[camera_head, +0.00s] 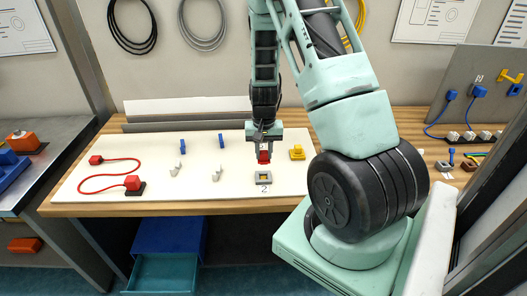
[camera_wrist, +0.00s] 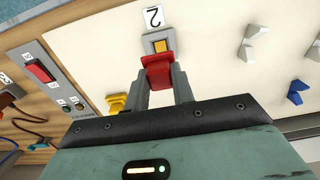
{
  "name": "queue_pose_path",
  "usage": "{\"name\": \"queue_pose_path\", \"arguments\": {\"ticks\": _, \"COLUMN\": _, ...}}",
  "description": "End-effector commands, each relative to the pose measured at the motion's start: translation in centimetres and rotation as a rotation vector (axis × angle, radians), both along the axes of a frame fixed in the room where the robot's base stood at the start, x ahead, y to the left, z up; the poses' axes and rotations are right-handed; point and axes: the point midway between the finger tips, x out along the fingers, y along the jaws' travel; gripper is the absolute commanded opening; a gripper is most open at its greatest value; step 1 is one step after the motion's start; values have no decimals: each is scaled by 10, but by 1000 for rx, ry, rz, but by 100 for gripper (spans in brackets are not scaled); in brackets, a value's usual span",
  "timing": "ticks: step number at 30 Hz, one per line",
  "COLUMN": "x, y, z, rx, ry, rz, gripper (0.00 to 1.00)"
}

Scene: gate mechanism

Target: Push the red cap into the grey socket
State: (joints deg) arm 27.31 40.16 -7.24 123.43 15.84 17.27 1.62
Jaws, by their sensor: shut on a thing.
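The red cap (camera_head: 264,156) is held between the fingers of my gripper (camera_head: 264,151), above the white board. In the wrist view the red cap (camera_wrist: 158,70) sits between the two dark fingertips of my gripper (camera_wrist: 160,78). The grey socket (camera_head: 263,177) lies on the board just in front of the cap, beside a label "2". The wrist view shows the grey socket (camera_wrist: 160,42) with a yellow centre, beyond the cap. The cap and socket appear apart, with a gap between them in the head view.
A yellow part (camera_head: 297,152) stands right of the cap. White pegs (camera_head: 216,174) and blue pieces (camera_head: 221,141) stand to the left. A red cable (camera_head: 110,174) with red plugs lies at the board's left. A grey panel (camera_head: 480,95) with blue plugs stands at right.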

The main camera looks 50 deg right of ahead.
Motion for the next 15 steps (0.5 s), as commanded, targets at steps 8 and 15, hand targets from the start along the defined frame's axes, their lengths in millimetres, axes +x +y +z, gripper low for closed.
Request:
{"name": "queue_pose_path", "arguments": {"ticks": 8, "x": 0, "y": 0, "z": -29, "rx": 1, "ry": 1, "rz": 1, "gripper": 1}}
{"name": "queue_pose_path", "arguments": {"ticks": 15, "x": 0, "y": 0, "z": -47, "rx": -1, "ry": -1, "rz": 2, "gripper": 1}}
